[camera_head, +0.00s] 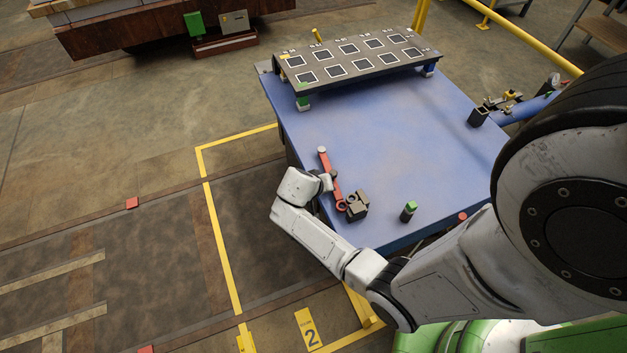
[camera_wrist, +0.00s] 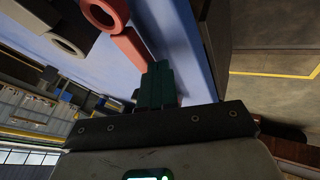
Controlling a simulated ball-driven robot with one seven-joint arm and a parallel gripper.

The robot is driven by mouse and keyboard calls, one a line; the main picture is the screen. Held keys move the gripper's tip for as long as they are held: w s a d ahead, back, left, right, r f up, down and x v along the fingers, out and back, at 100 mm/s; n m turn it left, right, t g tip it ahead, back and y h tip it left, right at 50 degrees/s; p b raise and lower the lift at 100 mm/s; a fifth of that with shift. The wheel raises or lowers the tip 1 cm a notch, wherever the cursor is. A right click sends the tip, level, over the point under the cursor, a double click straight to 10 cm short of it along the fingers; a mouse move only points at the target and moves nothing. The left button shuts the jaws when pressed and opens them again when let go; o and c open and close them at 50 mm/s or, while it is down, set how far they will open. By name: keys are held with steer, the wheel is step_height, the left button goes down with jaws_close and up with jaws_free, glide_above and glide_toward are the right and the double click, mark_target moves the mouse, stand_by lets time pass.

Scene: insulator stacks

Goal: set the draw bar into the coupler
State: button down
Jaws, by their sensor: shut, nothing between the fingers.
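The draw bar (camera_head: 334,178) is a red bar lying on the blue table, with a round pale end at the far side and a ring at the near end. The dark coupler (camera_head: 358,206) stands right beside that ring; I cannot tell whether the ring sits in it. My gripper (camera_head: 328,183) is at the left of the bar's middle. In the wrist view its dark green fingers (camera_wrist: 157,70) are shut and empty, close to the red bar (camera_wrist: 130,46).
The blue table (camera_head: 390,130) has free room in its middle. A rack with square pads (camera_head: 350,63) stands at the back. A small green-topped dark cylinder (camera_head: 409,211) stands right of the coupler. A dark holder (camera_head: 478,116) is at the right edge.

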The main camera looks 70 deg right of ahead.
steer(key=shift+s+d, duration=0.25)
steer(key=shift+s, duration=0.25)
steer(key=shift+s+d, duration=0.25)
steer(key=shift+s, duration=0.4)
steer(key=p+v, duration=0.2)
steer(key=v, duration=0.9)
steer(key=s+a+r+n+t+y+p, duration=0.1)
steer(key=s+a+r+n+y+p, duration=0.1)
steer(key=a+r+n, duration=0.3)
steer(key=s+a+r+n+t+y+p, duration=0.2)
steer(key=a+r+n+y, duration=0.3)
steer(key=a, duration=0.9)
steer(key=shift+s+a+r+n+p, duration=0.2)
steer(key=shift+s+r+n+p, duration=0.3)
steer(key=shift+r+n, duration=0.4)
steer(key=shift+f, duration=0.1)
